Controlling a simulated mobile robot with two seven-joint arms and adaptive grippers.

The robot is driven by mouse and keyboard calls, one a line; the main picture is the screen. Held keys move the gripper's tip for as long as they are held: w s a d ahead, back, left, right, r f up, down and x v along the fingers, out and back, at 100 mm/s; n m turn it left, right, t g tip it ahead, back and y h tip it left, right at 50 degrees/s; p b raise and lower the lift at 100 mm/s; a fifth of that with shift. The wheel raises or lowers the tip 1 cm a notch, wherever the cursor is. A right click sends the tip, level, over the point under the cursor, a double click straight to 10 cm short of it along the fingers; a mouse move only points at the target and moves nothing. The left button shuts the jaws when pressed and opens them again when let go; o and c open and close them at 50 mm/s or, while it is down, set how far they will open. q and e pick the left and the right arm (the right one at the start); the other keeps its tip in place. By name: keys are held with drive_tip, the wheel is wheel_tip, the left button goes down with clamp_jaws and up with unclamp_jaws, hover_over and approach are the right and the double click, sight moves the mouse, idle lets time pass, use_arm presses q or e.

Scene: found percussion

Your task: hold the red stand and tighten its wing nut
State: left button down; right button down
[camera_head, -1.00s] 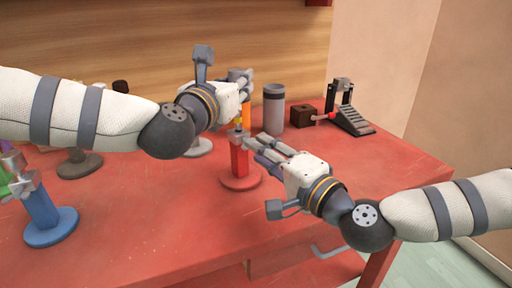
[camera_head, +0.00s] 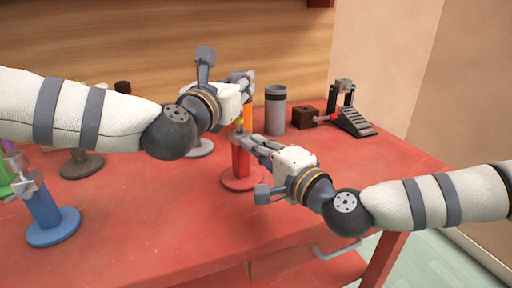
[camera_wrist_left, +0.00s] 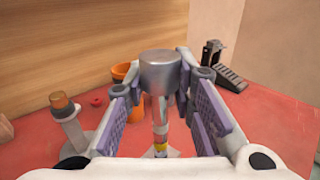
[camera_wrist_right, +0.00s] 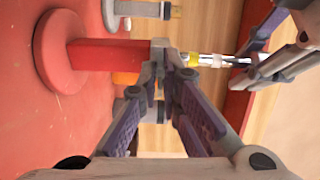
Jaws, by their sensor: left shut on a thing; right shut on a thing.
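The red stand (camera_head: 241,164) stands upright on its round base near the middle of the table, and shows sideways in the right wrist view (camera_wrist_right: 105,55). A grey piece (camera_wrist_right: 158,48) tops its column. My right gripper (camera_head: 243,138) is shut at that grey top; its fingers hide the contact, and I cannot make out the wing nut separately. My left gripper (camera_head: 244,82), above the stand, is shut on a metal rod with a silver cylindrical head (camera_wrist_left: 160,70). The rod (camera_wrist_right: 210,60) has a yellow band and runs down toward the stand's top.
Behind are a grey cylinder (camera_head: 275,110), a brown block (camera_head: 306,116) and a black pedal (camera_head: 355,122). An orange cup (camera_wrist_left: 125,72) is close behind the stand. The front of the table is clear.

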use_arm(q)
drive_tip(key=shift+d, duration=0.1)
use_arm(e)
drive_tip(key=c, duration=1.8)
unclamp_jaws()
drive_tip(key=v, duration=1.2)
use_arm(q)
drive_tip(key=c, duration=1.3)
unclamp_jaws()
drive_tip(key=shift+s, duration=0.1)
